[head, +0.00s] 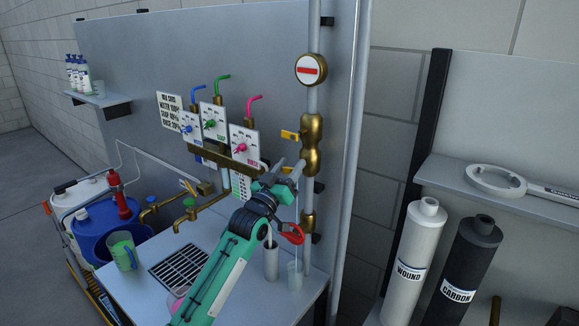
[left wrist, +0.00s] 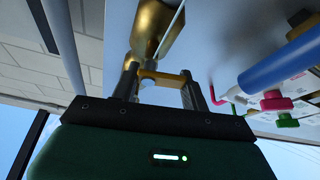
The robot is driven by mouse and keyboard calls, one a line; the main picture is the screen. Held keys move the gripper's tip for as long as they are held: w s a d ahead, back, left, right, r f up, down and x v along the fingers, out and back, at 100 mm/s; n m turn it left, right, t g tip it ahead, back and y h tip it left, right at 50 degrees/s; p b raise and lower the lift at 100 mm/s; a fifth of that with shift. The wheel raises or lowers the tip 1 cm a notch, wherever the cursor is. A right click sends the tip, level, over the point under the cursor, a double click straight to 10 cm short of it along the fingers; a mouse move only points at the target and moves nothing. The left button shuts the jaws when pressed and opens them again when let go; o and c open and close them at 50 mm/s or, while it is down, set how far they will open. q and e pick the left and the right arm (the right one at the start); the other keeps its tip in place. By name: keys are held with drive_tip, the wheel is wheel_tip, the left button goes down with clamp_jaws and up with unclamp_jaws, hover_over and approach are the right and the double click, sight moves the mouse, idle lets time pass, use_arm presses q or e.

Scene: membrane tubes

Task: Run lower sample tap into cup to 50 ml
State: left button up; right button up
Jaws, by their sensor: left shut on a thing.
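My left gripper (head: 285,177) is at the brass pipe fitting (head: 311,150), below an upper yellow lever (head: 290,135). In the left wrist view my left gripper (left wrist: 160,88) has its fingers on either side of a yellow tap lever (left wrist: 162,76) and is shut on it. The lever joins a brass body (left wrist: 153,22). A thin pale stream (head: 297,225) runs straight down below the gripper into a clear cup (head: 294,275) on the bench. The cup's level and marks are too small to read. My right gripper is not in view.
A dark cylindrical holder (head: 271,262) stands left of the cup. A green jug (head: 123,252) stands by the drain grate (head: 180,268). Blue, green and pink dispensers hang on the panel. Wound (head: 411,262) and carbon (head: 468,265) cartridges stand at the right.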

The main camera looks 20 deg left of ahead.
use_arm(q)
drive_tip(key=shift+f+n+y+p, duration=0.2)
drive_tip(key=shift+n+y+p, duration=0.8)
drive_tip(key=shift+n, duration=1.4)
drive_tip(key=shift+y, duration=0.4)
drive_tip(key=o, duration=1)
drive_tip(key=shift+f, duration=0.1)
drive_tip(key=shift+s+a+f+b, duration=0.1)
drive_tip(key=shift+s+f+b, duration=0.15)
drive_tip(key=shift+b, duration=0.2)
drive_tip(key=b+v, duration=0.5)
drive_tip(key=v, duration=0.8)
drive_tip(key=shift+r, duration=0.15)
